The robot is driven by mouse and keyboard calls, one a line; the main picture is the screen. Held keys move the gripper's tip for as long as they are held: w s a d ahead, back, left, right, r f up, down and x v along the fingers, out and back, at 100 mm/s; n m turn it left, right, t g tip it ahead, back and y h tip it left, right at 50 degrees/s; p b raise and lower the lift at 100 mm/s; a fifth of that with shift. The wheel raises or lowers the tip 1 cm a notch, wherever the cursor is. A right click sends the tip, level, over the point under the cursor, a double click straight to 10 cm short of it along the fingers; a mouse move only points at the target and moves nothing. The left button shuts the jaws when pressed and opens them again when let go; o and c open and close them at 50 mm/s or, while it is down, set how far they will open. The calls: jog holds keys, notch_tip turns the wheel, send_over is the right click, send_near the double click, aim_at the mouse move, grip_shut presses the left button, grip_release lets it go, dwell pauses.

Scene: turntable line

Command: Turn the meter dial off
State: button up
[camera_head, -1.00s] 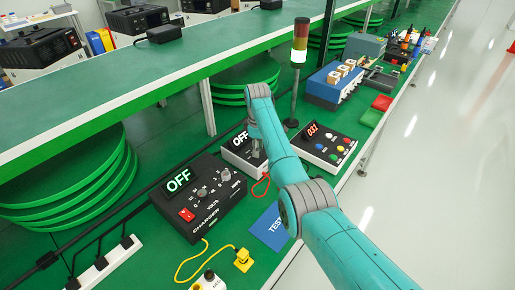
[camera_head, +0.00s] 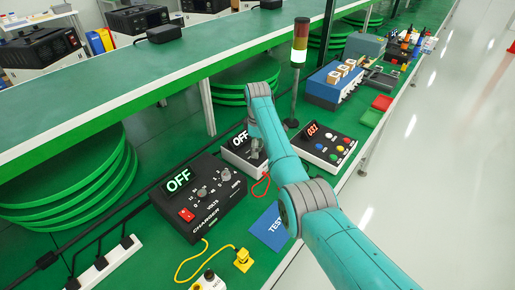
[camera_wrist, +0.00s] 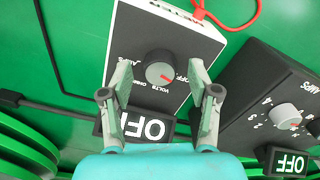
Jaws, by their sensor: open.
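The meter (camera_wrist: 195,35) is a white box with a dark front, labelled METER. It also shows in the head view (camera_head: 233,158), partly hidden by my arm. Its grey dial (camera_wrist: 159,69) has a red mark and stands among the words AMPS, OHMS, VOLTS and OFF. In the wrist view the red mark points to the lower right, around VOLTS and OFF; I cannot tell exactly which. The meter's display (camera_wrist: 155,128) reads OFF. My gripper (camera_wrist: 160,75) is open, with one fingertip on each side of the dial and gaps showing. In the head view my gripper (camera_head: 257,152) is over the meter.
A black charger (camera_head: 205,205) with its own knobs and an OFF display stands close beside the meter. A white button box (camera_head: 325,150) and a signal tower (camera_head: 298,60) stand on the other side. A red cable (camera_wrist: 228,22) runs from the meter.

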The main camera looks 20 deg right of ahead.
notch_tip(320, 180, up, 12)
jog(key=shift+f, duration=0.15)
dwell(0.4)
